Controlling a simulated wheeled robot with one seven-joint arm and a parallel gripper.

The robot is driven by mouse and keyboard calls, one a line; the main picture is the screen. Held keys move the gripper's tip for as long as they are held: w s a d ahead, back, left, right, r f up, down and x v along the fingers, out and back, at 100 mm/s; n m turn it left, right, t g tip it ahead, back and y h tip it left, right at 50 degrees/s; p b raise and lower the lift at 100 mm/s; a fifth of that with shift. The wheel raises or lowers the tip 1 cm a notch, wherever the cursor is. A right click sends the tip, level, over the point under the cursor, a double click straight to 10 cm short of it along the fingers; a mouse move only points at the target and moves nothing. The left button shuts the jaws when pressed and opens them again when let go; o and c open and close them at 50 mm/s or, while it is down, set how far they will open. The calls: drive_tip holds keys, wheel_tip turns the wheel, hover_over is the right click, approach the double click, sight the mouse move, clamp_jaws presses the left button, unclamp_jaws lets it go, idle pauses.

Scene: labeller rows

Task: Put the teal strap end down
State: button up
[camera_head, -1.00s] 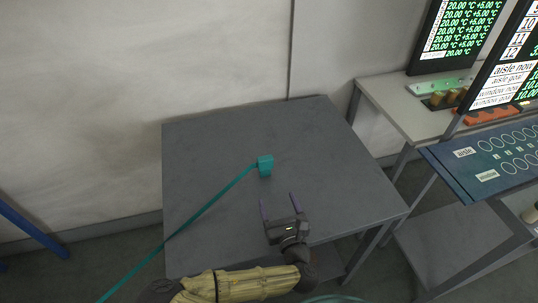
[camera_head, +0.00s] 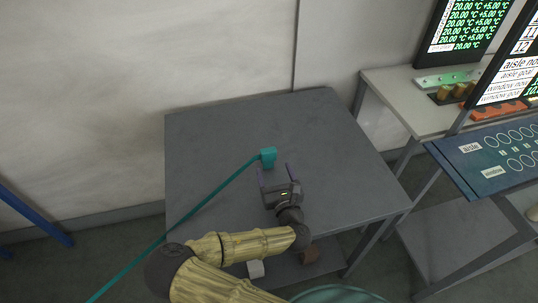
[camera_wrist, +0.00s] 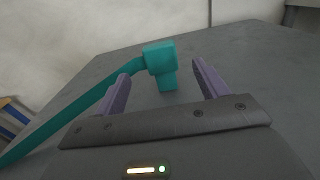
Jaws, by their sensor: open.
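The teal strap end (camera_head: 268,157), a small block, sits on the grey table (camera_head: 215,140) near its middle. The teal strap (camera_head: 190,213) runs from it down to the left, past the table's edge. My gripper (camera_head: 273,169) is open, with its fingertips close to the near side of the strap end. In the wrist view the strap end (camera_wrist: 160,64) shows ahead of and between the two purple fingers (camera_wrist: 158,84). I see no finger touching it.
A bench with a screen (camera_head: 462,28), a green strip (camera_head: 447,78) and brown cylinders stands at the right. A blue panel with white circles (camera_head: 495,150) is in front of it. The table top around the strap end is clear. Small blocks (camera_head: 256,269) lie below the table.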

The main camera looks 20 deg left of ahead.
sight(267, 149)
drive_tip(key=x, duration=0.5)
drive_tip(key=shift+s+a, duration=0.15)
drive_tip(key=shift+a, duration=0.05)
drive_tip(key=shift+s, duration=0.2)
drive_tip(key=shift+w+p, duration=0.35)
drive_tip(key=shift+p, duration=0.05)
drive_tip(key=shift+p+x, duration=0.55)
drive_tip(key=shift+x, duration=1.85)
drive_tip(key=shift+d+r, duration=0.1)
drive_tip(key=c, duration=1.2)
drive_tip(key=shift+r, duration=0.15)
